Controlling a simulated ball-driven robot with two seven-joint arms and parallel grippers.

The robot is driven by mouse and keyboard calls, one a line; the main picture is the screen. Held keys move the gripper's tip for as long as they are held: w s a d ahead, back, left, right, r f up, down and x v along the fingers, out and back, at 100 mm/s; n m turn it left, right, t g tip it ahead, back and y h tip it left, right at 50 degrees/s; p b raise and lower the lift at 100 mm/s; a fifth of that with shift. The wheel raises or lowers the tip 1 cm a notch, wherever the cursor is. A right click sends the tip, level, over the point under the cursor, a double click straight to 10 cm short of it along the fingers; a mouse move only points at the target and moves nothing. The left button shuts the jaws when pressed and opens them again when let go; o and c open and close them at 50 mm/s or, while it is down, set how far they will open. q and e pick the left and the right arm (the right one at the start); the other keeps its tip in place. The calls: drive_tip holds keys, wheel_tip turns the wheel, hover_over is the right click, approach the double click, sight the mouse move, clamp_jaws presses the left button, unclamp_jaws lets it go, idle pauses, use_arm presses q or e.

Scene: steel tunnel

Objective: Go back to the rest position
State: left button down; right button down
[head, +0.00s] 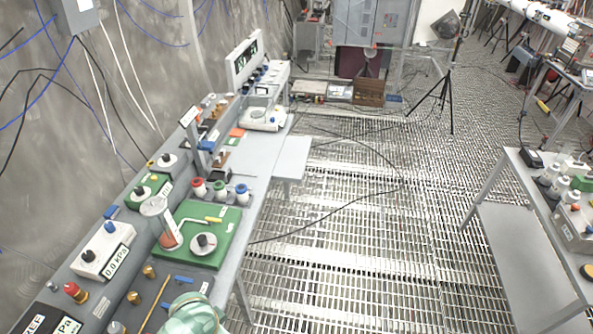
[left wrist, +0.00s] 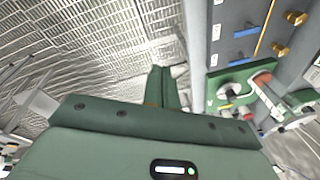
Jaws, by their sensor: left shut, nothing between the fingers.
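My left gripper (left wrist: 163,78) shows in the left wrist view with its dark green fingers together in the middle, shut and empty. It is over the floor beside the long bench's edge, touching nothing that I can see. In the head view, a pale green part of my own body shows at the bottom edge, by the bench front. My right gripper is in neither view.
The long grey bench (head: 278,160) along the left wall carries a green board (head: 208,258), a pressure display box (head: 103,251) and several knobs. A grey table (head: 520,225) stands at right. The grated floor (head: 350,240) between them is mostly clear, with a black cable and a tripod (head: 447,95).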

use_arm(q)
drive_tip(key=s+a+r+t+y, duration=0.2)
drive_tip(key=a+r+t, duration=0.15)
drive_tip(key=r, duration=0.65)
drive_tip(key=s+a+r+t+y, duration=0.25)
drive_tip(key=a+r, duration=0.25)
drive_tip(key=r, duration=0.6)
drive_tip(key=s+d+f+g+h+b, duration=0.15)
drive_tip(key=f+b, duration=0.65)
drive_tip(key=f, duration=1.3)
drive_tip(key=s+d+f+g+h+b, duration=0.2)
drive_tip(key=f+b, duration=0.5)
drive_tip(key=f, duration=1.4)
drive_tip(key=s+f+n+g+b, duration=0.1)
drive_tip(key=s+f+b, duration=0.3)
drive_tip(key=f, duration=0.6)
drive_tip(key=s+f+n+g+h+b, duration=0.1)
drive_tip(key=s+f+b, duration=0.4)
drive_tip(key=s+f, duration=0.4)
drive_tip(key=s+d+f+n+g+b, duration=0.1)
drive_tip(key=s+f+b, duration=0.4)
drive_tip(key=f, duration=0.7)
drive_tip(key=shift+s+g, duration=0.35)
drive_tip(key=shift+s, duration=0.75)
drive_tip(key=shift+d, duration=0.1)
